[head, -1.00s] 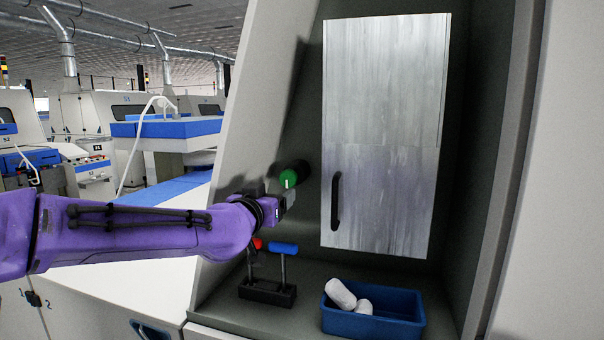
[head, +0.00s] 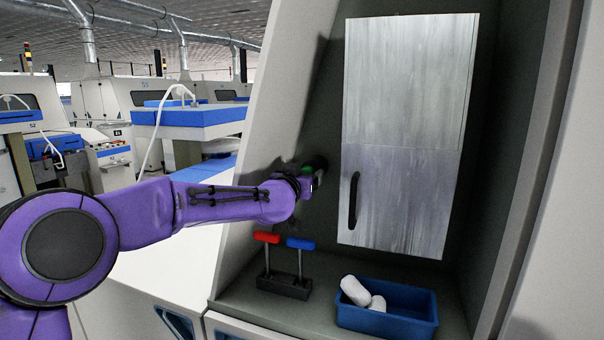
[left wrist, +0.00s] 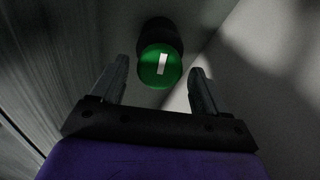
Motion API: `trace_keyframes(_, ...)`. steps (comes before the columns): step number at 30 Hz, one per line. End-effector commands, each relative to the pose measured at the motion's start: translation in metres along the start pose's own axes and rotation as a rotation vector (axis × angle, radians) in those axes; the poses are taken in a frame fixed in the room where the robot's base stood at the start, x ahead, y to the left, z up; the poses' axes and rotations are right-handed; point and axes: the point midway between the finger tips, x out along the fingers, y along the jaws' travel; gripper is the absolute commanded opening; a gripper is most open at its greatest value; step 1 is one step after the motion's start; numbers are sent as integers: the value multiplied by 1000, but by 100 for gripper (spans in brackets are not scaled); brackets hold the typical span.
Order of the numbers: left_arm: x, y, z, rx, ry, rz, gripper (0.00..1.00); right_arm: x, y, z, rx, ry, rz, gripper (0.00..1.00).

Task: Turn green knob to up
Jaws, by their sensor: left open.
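The green knob (left wrist: 160,68) sits on a dark round base on the panel. In the left wrist view its white mark runs nearly upright in the picture. In the head view only a sliver of the green knob (head: 307,170) shows behind my gripper. My left gripper (head: 311,183) is at the knob in the head view. In the left wrist view my left gripper (left wrist: 158,82) is open, one finger on each side of the knob, with gaps visible. Whether the fingertips reach past the knob's face I cannot tell. My right gripper is not in view.
A grey cabinet door (head: 405,130) with a black handle (head: 353,200) is right of the knob. Below stand a red-topped lever (head: 266,237) and a blue-topped lever (head: 300,243). A blue bin (head: 388,318) holds white rolls (head: 355,290).

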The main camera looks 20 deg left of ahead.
Motion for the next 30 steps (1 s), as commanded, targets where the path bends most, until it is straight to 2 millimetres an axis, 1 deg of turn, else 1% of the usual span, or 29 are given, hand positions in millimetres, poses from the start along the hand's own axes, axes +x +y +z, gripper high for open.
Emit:
trace_keyframes(1,0,0,0,1,0,0,71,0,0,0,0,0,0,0)
trace_keyframes(2,0,0,0,1,0,0,62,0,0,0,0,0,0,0)
trace_keyframes(3,0,0,0,1,-1,0,49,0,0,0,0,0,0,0)
trace_keyframes(6,0,0,0,1,-1,0,20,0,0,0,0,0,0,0)
trace_keyframes(8,0,0,0,1,-1,0,20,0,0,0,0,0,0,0)
trace_keyframes(9,-1,-5,0,1,-1,-1,20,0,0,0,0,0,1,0)
trace_keyframes(14,-1,-2,1,-8,-1,-2,20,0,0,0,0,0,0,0)
trace_keyframes(19,-1,-2,1,-61,-1,-2,20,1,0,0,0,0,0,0)
trace_keyframes(23,0,-2,2,-137,-2,-1,20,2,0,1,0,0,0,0)
trace_keyframes(30,0,-2,3,-346,-2,-1,20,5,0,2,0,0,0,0)
